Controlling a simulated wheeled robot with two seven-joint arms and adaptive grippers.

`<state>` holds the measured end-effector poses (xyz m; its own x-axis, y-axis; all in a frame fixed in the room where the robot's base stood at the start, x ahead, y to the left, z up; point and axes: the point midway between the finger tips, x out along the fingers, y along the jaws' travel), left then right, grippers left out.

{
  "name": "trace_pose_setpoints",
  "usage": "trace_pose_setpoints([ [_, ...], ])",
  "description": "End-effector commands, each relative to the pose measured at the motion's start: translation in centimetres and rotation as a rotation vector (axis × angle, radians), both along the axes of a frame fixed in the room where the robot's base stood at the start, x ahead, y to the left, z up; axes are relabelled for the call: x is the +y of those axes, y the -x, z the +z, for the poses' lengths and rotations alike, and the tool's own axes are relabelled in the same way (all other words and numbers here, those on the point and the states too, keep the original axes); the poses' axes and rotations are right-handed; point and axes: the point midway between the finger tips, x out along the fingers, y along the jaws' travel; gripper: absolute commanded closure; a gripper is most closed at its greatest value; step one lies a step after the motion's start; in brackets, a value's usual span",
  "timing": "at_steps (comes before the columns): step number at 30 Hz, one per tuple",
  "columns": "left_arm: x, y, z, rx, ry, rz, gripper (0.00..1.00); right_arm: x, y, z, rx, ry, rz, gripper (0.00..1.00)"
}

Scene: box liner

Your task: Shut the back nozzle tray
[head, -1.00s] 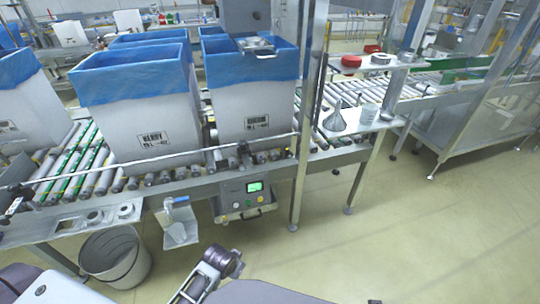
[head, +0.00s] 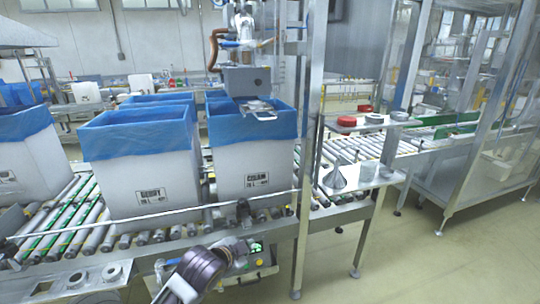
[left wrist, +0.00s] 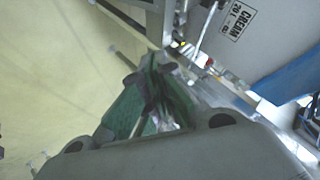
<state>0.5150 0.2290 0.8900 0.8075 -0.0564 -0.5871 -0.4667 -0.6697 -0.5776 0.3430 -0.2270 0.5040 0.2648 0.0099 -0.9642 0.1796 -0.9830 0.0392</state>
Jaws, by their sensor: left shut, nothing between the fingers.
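The nozzle tray (head: 262,108) is a small metal tray with a loop handle. It sticks out forward below the grey nozzle head (head: 246,81), over the open top of the right front box. Whether this is the back tray I cannot tell. My left gripper (head: 240,248) is low in front of the conveyor, below and apart from the tray, partly lost against the control box. In the left wrist view its green-padded fingers (left wrist: 152,72) are shut with nothing between them. The tray is not clear in that view. My right gripper is not in view.
White boxes with blue liners, the right front box (head: 229,172) and its left neighbour (head: 120,184), stand on the roller conveyor. A steel post (head: 312,150) rises right of them. A shelf with a funnel (head: 336,176) and a cup is beyond it. Floor at right is clear.

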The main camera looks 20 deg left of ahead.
Motion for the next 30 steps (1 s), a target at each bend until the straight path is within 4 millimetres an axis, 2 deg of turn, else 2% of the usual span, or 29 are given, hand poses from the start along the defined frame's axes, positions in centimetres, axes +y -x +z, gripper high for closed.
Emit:
trace_pose_setpoints([
  [1, 0.0, -0.9, 1.6, -0.046, -0.031, -0.029, 1.0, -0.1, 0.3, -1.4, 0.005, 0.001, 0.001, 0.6],
  [3, -0.1, -1.9, 3.5, -0.103, -0.077, -0.067, 1.0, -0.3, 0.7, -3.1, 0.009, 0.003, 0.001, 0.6],
  [15, -0.4, -6.3, 14.0, -0.404, -0.337, -0.237, 1.0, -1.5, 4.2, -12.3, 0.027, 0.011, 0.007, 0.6],
  [24, -0.7, -8.1, 22.0, -0.618, -0.548, -0.323, 1.0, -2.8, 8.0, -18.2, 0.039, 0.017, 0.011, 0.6],
  [30, -0.8, -8.5, 26.9, -0.745, -0.684, -0.36, 1.0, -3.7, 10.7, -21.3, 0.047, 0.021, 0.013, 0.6],
])
